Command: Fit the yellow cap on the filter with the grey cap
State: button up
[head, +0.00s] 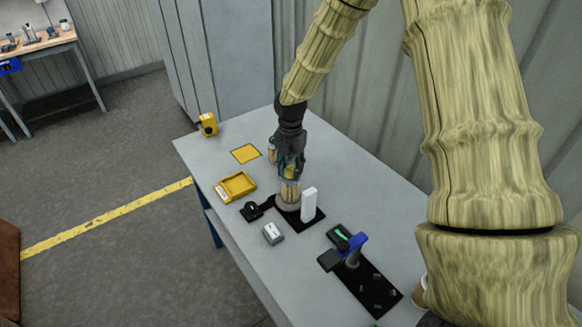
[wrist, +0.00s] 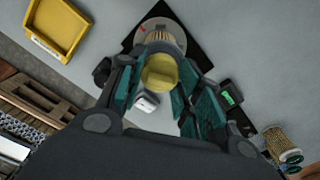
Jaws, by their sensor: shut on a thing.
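My gripper (wrist: 160,85) is shut on the yellow cap (wrist: 160,73), with a teal-padded finger on each side. In the head view my gripper (head: 290,165) points down over the pleated filter with the grey cap (head: 290,190). The filter stands on the black plate (head: 312,223), its grey cap at the bottom. In the wrist view the filter (wrist: 162,36) shows beyond the yellow cap, which hides part of it. I cannot tell whether the yellow cap touches the filter's top.
A white block (head: 309,204) stands close beside the filter. A yellow tray (head: 236,186), a yellow square (head: 245,153) and a grey box (head: 272,233) lie around. A black mat with a blue-topped stand (head: 355,247) is nearer.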

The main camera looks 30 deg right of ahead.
jog(key=shift+f, duration=0.3)
dwell(0.5)
jog(key=o, duration=0.8)
jog(key=o, duration=0.4)
jog(key=shift+r+p, duration=0.15)
jog(key=shift+p, duration=0.15)
jog(key=shift+r+p, duration=0.65)
jog(key=shift+r, duration=0.1)
jog(key=shift+r, duration=0.2)
